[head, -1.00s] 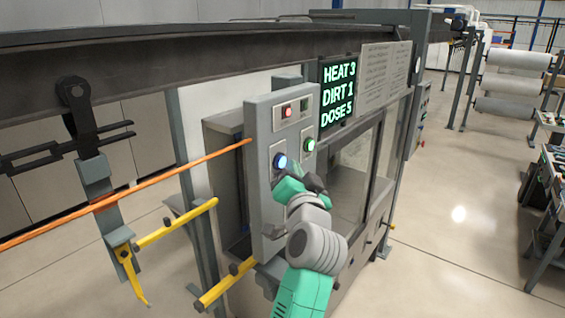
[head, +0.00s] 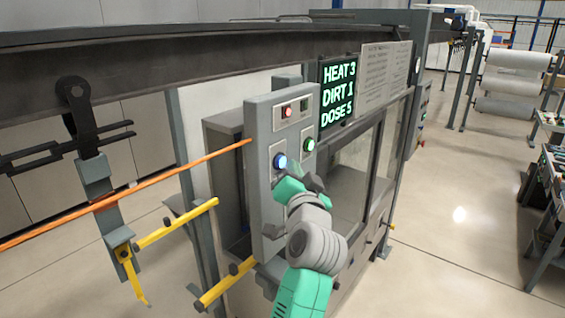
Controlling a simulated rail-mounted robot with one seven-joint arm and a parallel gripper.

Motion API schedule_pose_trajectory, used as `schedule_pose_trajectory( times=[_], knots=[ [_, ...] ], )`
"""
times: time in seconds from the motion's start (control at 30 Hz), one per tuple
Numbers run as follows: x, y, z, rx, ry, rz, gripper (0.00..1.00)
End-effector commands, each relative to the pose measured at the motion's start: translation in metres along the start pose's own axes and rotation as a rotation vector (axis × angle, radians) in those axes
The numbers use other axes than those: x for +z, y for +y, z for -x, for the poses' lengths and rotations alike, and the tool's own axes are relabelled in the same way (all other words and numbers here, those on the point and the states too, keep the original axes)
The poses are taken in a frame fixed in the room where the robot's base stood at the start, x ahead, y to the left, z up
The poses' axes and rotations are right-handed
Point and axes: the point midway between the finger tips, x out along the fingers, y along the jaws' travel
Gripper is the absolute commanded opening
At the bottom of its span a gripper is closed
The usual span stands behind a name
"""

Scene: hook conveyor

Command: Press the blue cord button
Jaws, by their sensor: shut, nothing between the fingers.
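The blue button (head: 280,161) glows on the lower left of the grey control panel (head: 263,215), at the end of the orange cord's side of the panel. The orange cord (head: 130,190) runs from the left edge to the panel. My gripper (head: 296,170) is shut and empty, just below and to the right of the blue button. It appears very close to the panel face. Its fingertips are small and partly hidden by the wrist, so I cannot tell whether they touch the button.
A lit green button (head: 309,145) and a red button (head: 287,111) sit higher on the same panel. A screen (head: 338,92) reads HEAT 3, DIRT 1, DOSE 5. A hook hanger (head: 95,180) hangs from the overhead rail at left. Yellow bars (head: 178,222) stick out left of the panel.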

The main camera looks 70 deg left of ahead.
Motion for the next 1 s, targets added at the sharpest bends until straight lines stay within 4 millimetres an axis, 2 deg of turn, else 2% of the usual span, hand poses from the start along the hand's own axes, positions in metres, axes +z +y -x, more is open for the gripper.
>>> schedule_pose_trajectory(
  times=[1.0],
  knots=[
    [0.0045, -0.0045, -0.0063, 0.000, 0.000, 0.000, 0.00]
  ],
)
